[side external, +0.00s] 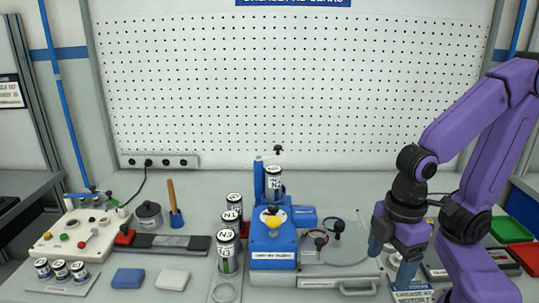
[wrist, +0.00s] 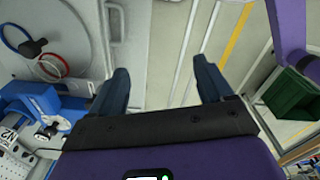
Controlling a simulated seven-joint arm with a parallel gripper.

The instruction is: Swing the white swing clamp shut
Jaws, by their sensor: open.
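I cannot make out for certain which part is the white swing clamp. A blue fixture (side external: 272,258) stands at the middle of the bench, with a yellow knob (side external: 272,220) on its front and a can marked N2 (side external: 274,183) held upright at its post. To its right, a pale round plate (side external: 345,256) carries ring-shaped parts with black knobs; in the wrist view, a blue ring (wrist: 17,47) and a red ring (wrist: 48,70) show there. My gripper (side external: 393,255) is open and empty, right of the plate and apart from the fixture; its fingers also show in the wrist view (wrist: 162,70).
Cans (side external: 229,250) stand left of the fixture. A control box (side external: 75,232), a blue block (side external: 128,278) and a white block (side external: 172,280) lie further left. Red (side external: 524,256) and green (side external: 512,229) bins are at the right.

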